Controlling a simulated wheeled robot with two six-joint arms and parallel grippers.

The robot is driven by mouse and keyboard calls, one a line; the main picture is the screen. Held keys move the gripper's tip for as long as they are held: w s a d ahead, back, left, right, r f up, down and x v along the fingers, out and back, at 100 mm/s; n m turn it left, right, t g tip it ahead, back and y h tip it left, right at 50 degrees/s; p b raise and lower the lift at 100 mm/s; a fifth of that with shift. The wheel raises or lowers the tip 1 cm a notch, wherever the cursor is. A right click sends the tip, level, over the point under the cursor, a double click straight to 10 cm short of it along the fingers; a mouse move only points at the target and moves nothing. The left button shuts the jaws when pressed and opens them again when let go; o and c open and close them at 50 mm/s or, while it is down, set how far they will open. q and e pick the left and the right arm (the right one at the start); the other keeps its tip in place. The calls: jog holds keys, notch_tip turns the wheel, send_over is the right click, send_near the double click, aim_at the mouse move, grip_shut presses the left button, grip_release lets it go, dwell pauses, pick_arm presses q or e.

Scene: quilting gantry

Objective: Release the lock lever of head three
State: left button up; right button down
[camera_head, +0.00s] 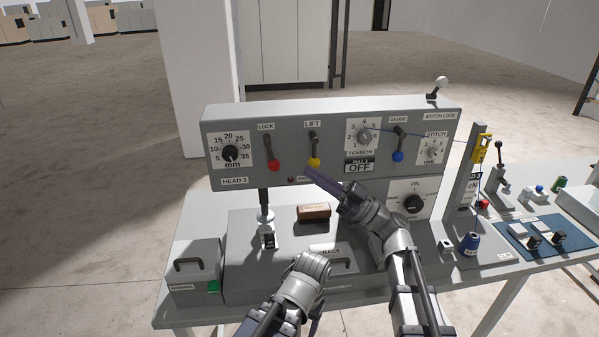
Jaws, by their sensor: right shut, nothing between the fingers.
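The panel marked HEAD 3 (300,185) stands upright at the back of the table. Its lock lever (269,149), under the LOCK label, hangs down and ends in a red knob (274,166). My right gripper (309,171) is shut and empty. Its tips point up and left, just below the yellow knob (314,162) of the lift lever and to the right of the red knob. Whether they touch the yellow knob I cannot tell. My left gripper (316,323) is low in front, mostly hidden behind its own wrist, well below the lock lever.
A gauge lever with a blue knob (398,156) and several dials share the panel. Below stand a wooden block (314,212), a handled box (194,266) and a blue spool (469,243). A white-knobbed lever (441,83) tops the panel. The space before the red knob is clear.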

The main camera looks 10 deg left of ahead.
jog(key=f+b+v, duration=0.1)
jog(key=b+v, duration=0.2)
jog(key=v, duration=0.3)
jog(key=shift+s+a, duration=0.1)
